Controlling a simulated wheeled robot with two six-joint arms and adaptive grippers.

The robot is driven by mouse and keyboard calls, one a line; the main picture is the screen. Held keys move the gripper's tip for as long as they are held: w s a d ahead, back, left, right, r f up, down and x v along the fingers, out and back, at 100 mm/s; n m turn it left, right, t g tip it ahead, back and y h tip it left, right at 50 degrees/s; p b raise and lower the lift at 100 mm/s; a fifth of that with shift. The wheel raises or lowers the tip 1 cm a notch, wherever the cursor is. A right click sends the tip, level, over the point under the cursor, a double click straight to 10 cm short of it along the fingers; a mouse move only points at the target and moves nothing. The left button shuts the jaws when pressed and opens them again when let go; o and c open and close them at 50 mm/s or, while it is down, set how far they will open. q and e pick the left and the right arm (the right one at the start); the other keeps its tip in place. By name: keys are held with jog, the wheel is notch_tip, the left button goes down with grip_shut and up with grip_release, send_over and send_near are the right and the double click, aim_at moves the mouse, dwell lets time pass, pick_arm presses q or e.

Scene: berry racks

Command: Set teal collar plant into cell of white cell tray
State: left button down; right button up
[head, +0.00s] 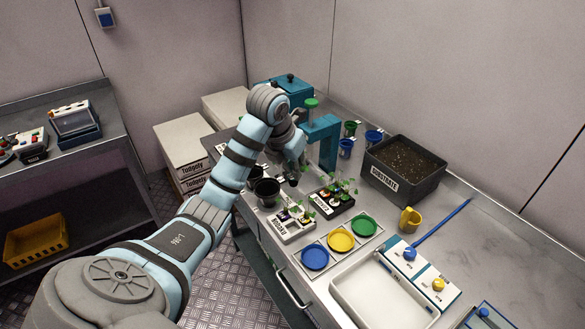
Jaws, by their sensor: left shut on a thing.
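My left gripper (291,170) reaches over the bench, its fingers pointing down just behind the trays. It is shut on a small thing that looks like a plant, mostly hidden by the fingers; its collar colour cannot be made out. The white cell tray (291,231) lies in front of and below the gripper, with small plants and coloured collars in some cells. A black cell tray (338,207) with several green seedlings sits just right of it. The gripper is apart from both trays. My right gripper is not in view.
Dark pots (266,191) stand left of the white tray. Blue, yellow and green dishes (340,240) lie in front. A teal stand (324,140) rises close behind the gripper. A substrate box (405,168) is to the right. An empty white tray (375,298) lies nearer.

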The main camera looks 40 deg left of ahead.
pick_arm(q)
jog(key=shift+n, duration=0.3)
jog(key=s+a+b+x, duration=0.1)
jog(key=b+x, duration=0.2)
jog(key=x, duration=0.3)
jog(key=b+x, duration=0.2)
jog(key=x, duration=0.5)
jog(key=s+a+f+b+x, duration=0.1)
jog(key=b+x, duration=0.2)
jog(key=x, duration=0.4)
jog(key=shift+s+a+b, duration=0.3)
jog(key=shift+a+b, duration=0.05)
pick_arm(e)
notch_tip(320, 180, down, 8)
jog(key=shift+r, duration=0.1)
pick_arm(q)
jog(key=c, duration=1.6)
grip_release()
jog(key=shift+r, duration=0.1)
